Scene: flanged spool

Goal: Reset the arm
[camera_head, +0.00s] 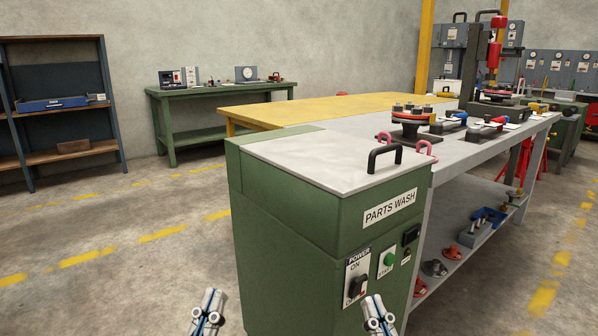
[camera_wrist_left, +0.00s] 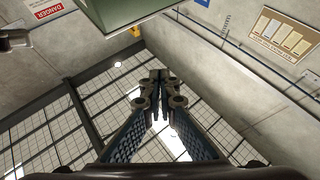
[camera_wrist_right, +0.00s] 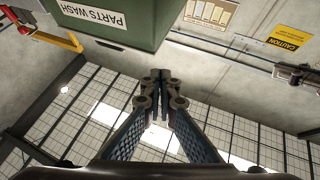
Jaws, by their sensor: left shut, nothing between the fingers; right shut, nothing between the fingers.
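My left gripper (camera_head: 207,312) is low in the head view, left of the green parts wash cabinet (camera_head: 290,245). Its fingers point up and are shut with nothing between them, as the left wrist view (camera_wrist_left: 156,90) also shows. My right gripper (camera_head: 378,314) is low in front of the cabinet's control panel. Its fingers also point up and are shut and empty, as in the right wrist view (camera_wrist_right: 160,90). The flanged spool (camera_head: 410,122) seems to be the dark and red round piece on the grey bench, far from both grippers.
The cabinet has a closed grey lid (camera_head: 335,160) with a black handle (camera_head: 384,157), a power switch (camera_head: 357,277) and a green start button (camera_head: 388,259). A grey workbench (camera_head: 470,145) with tools stands behind it. Open floor (camera_head: 130,290) lies to the left.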

